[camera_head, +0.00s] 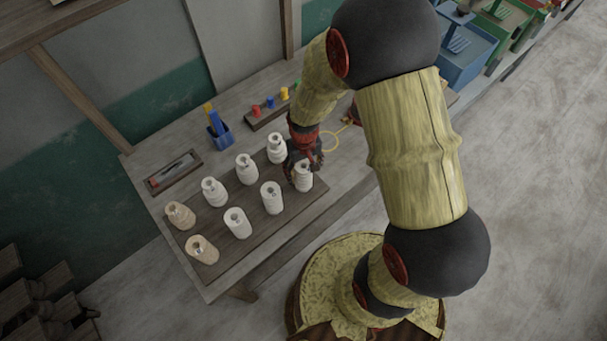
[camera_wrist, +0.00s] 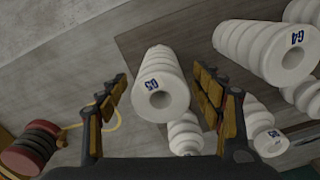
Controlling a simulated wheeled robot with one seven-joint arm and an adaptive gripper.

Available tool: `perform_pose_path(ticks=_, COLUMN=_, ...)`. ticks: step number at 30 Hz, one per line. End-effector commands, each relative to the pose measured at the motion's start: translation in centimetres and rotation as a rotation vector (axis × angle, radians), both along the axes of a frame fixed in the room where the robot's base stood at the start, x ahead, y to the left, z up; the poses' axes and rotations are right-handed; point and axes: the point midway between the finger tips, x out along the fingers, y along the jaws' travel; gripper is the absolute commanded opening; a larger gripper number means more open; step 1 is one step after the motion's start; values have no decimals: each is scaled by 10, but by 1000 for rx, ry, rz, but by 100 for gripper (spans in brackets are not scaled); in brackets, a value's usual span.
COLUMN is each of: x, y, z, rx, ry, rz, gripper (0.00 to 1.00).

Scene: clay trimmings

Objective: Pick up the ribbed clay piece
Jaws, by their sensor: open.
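A white ribbed clay piece (camera_head: 304,181) stands at the right end of the front row on a dark board. In the wrist view this piece (camera_wrist: 161,82) shows its round top with a hole and a small blue mark. My gripper (camera_head: 303,160) is over it in the head view and hides part of it. In the wrist view the two fingers of my gripper (camera_wrist: 160,90) are apart, one on each side of the piece. I cannot tell whether either finger touches it.
Several other clay pieces, white (camera_head: 236,222) and tan (camera_head: 202,249), stand in two rows on the board (camera_head: 240,262). A marked white piece (camera_wrist: 262,45) is close to the right finger. A blue pen holder (camera_head: 221,138) and a tray (camera_head: 172,172) sit behind.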

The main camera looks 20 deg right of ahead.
Motion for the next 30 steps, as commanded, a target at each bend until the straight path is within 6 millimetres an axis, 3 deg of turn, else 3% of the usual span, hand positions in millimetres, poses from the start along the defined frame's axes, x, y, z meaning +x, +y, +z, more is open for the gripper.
perform_pose_path(ticks=7, x=0, y=1, z=-34, rx=0, ry=4, rz=0, gripper=66)
perform_pose_path(ticks=12, x=1, y=1, z=-48, rx=0, ry=1, rz=0, gripper=66)
perform_pose_path(ticks=20, x=1, y=1, z=-49, rx=0, ry=-1, rz=0, gripper=65)
perform_pose_path(ticks=30, x=1, y=1, z=-49, rx=0, ry=-1, rz=0, gripper=46)
